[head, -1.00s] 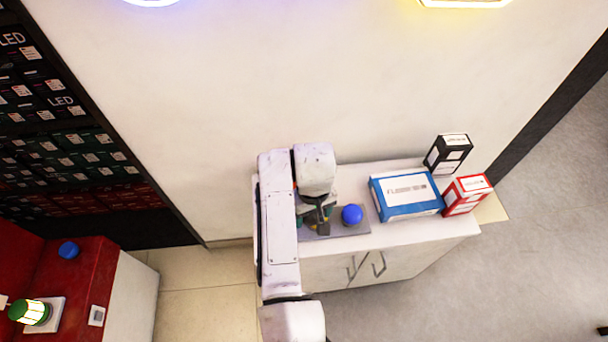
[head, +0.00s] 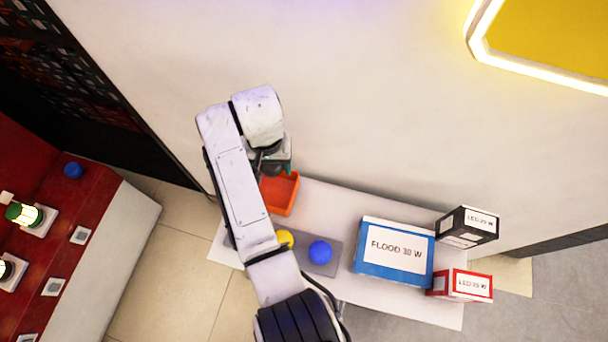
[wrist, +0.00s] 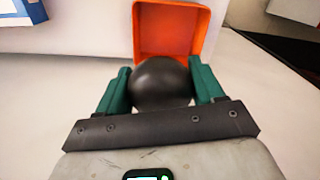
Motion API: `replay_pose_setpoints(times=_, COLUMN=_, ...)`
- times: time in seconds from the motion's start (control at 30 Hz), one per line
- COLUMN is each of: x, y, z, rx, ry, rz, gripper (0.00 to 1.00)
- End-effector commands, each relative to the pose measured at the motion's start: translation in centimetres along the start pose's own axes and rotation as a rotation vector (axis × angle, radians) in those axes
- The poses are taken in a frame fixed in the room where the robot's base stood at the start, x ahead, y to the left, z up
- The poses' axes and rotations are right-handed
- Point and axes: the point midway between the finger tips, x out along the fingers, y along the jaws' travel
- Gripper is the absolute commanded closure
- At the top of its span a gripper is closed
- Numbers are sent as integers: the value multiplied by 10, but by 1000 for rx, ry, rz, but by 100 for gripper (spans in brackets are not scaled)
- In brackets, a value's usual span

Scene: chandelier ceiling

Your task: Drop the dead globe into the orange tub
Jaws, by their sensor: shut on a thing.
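My gripper (wrist: 160,88) is shut on a dark, nearly black globe (wrist: 160,82), held between its two green fingers in the wrist view. The orange tub (wrist: 170,14) shows just beyond the globe, which covers its near part. In the head view the orange tub (head: 280,193) stands on the white cabinet top near the wall. My gripper (head: 275,163) is at the tub's far edge there, partly hidden by my arm. Whether the globe is over the tub's opening is hard to tell; in the wrist view it overlaps the near side.
A blue globe (head: 320,251) and a yellow one (head: 286,238) sit on a grey mat (head: 325,269). A blue flood-lamp box (head: 394,280), a black box (head: 467,228) and a red box (head: 460,285) stand to the right. A red counter (head: 90,205) is at left.

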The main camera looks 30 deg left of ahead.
Motion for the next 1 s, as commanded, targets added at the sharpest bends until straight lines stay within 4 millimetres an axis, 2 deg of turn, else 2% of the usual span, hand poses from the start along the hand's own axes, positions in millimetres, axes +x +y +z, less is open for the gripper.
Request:
replay_pose_setpoints(times=0.1, x=3, y=-8, z=3, rx=-8, ry=1, rz=-1, gripper=63)
replay_pose_setpoints(times=0.27, x=11, y=-8, z=4, rx=-8, ry=1, rz=-1, gripper=63)
replay_pose_setpoints(times=0.7, x=56, y=-7, z=3, rx=-8, ry=2, rz=-1, gripper=63)
replay_pose_setpoints(times=1.0, x=62, y=-7, z=3, rx=-9, ry=2, rz=-1, gripper=63)
